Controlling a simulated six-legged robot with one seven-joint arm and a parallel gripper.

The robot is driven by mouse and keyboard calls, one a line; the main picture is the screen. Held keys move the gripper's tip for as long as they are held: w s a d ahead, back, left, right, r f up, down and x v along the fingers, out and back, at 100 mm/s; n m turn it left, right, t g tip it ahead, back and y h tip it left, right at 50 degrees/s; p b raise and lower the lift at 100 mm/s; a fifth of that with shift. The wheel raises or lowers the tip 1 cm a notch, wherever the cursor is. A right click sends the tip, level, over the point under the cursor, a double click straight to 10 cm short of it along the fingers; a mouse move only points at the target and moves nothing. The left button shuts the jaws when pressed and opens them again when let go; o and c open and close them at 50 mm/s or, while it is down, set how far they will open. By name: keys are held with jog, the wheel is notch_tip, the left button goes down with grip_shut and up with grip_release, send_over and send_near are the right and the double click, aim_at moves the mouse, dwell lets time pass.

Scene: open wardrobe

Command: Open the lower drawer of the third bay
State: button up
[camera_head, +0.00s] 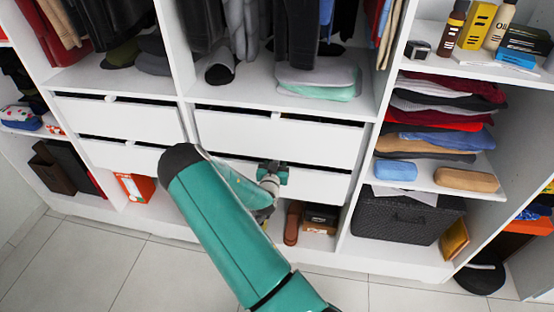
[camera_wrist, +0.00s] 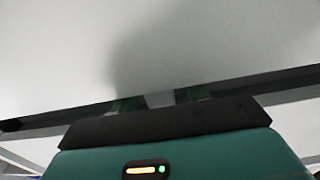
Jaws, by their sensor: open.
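The lower drawer (camera_head: 318,186) of the middle bay has a plain white front with a dark gap along its top edge. It looks shut or nearly so. The white upper drawer (camera_head: 280,138) sits just above it. My gripper (camera_head: 272,172) is at the top edge of the lower drawer, left of its middle. In the wrist view my gripper (camera_wrist: 160,102) is open, its two green fingertips either side of a small pale tab (camera_wrist: 160,100) at the dark gap. Whether the fingers touch the tab cannot be told. My arm hides the drawer's left part.
Another pair of drawers (camera_head: 125,120) is in the bay to the left. A grey basket (camera_head: 400,217) and folded clothes (camera_head: 440,110) fill the shelves to the right. A brown shoe (camera_head: 292,223) and dark box (camera_head: 321,217) lie below the drawer. The tiled floor (camera_head: 160,275) in front is clear.

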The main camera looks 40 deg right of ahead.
jog(key=shift+w+d, duration=0.15)
grip_shut()
dwell(0.4)
